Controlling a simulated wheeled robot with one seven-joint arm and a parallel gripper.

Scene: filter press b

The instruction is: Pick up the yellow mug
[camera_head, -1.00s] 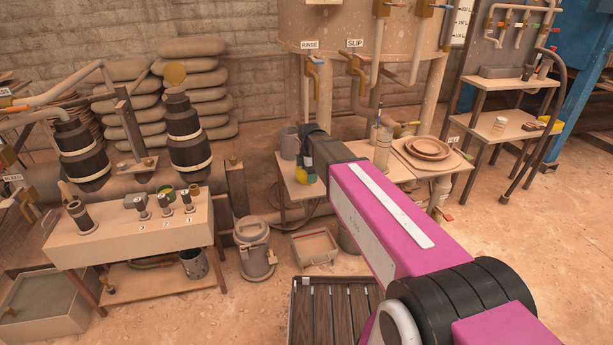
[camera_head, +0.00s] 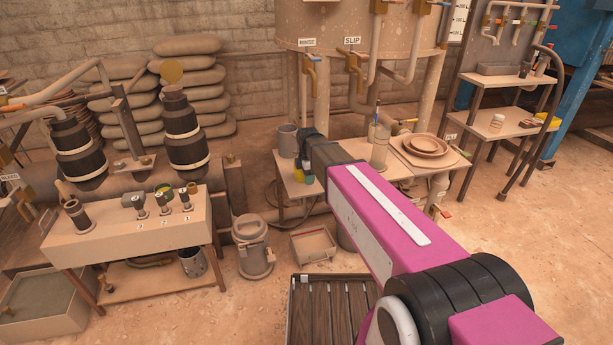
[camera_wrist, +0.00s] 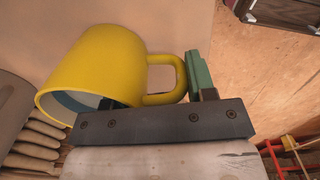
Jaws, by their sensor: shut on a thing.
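The yellow mug (camera_wrist: 100,65) fills the upper left of the wrist view, its mouth turned to the lower left and its loop handle to the right. My gripper (camera_wrist: 155,92) is shut on the mug at its handle side. The green finger (camera_wrist: 199,75) stands just beyond the handle; the other finger is mostly hidden at the mug's mouth. In the head view my gripper (camera_head: 305,163) is at the left part of the small table (camera_head: 297,188), and the mug is mostly hidden there. I cannot tell whether it touches the table.
A grey container (camera_head: 287,140) stands close behind my gripper. A tan cylinder (camera_head: 380,147) with tools and stacked brown dishes (camera_head: 426,147) stand farther right on the tables.

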